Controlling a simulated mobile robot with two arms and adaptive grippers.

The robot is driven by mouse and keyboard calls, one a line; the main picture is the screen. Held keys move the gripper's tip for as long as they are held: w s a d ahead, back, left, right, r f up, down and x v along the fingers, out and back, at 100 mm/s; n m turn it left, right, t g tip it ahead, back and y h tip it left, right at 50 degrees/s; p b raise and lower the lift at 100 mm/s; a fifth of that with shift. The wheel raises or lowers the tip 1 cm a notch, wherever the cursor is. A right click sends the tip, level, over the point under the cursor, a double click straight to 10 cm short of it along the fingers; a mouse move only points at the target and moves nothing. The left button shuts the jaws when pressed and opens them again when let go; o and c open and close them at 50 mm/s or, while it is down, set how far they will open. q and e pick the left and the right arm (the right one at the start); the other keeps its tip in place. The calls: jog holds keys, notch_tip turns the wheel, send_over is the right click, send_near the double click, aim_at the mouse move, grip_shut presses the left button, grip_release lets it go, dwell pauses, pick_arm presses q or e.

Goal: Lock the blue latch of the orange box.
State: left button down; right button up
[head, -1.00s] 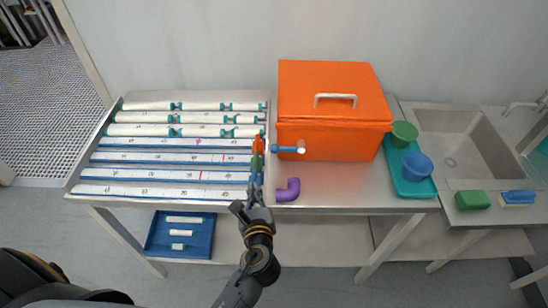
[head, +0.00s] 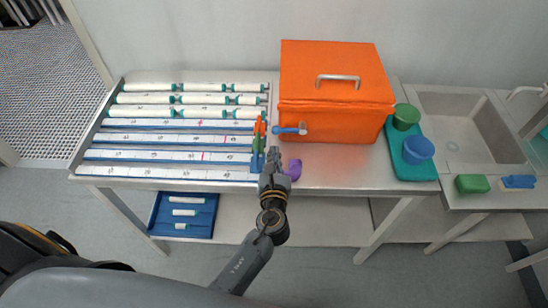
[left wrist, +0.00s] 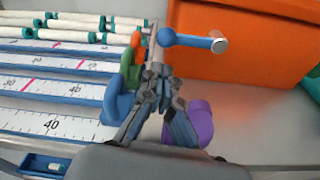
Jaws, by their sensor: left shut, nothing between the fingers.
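The orange box (head: 340,95) stands shut on the metal table, its lid down with a handle on top. Its blue latch (head: 288,130) lies roughly level across the lower left of the front face, with a pale knob at its right end. The latch also shows in the left wrist view (left wrist: 192,40), above and beyond my fingers. My left gripper (head: 272,152) is shut and empty, in front of the box and a little below and left of the latch, apart from it. In the left wrist view its fingertips (left wrist: 156,72) are together. My right gripper is not in view.
A purple elbow pipe (head: 293,169) lies right beside my left gripper. Green, orange and blue pieces (head: 259,140) stand close on its left. Ruled racks (head: 165,140) with white tubes fill the table's left. A teal tray (head: 410,172) with two bowls stands right of the box.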

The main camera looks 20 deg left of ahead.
aim_at(289, 131)
pick_arm(q)
jog(key=x, duration=0.6)
dwell(0.3)
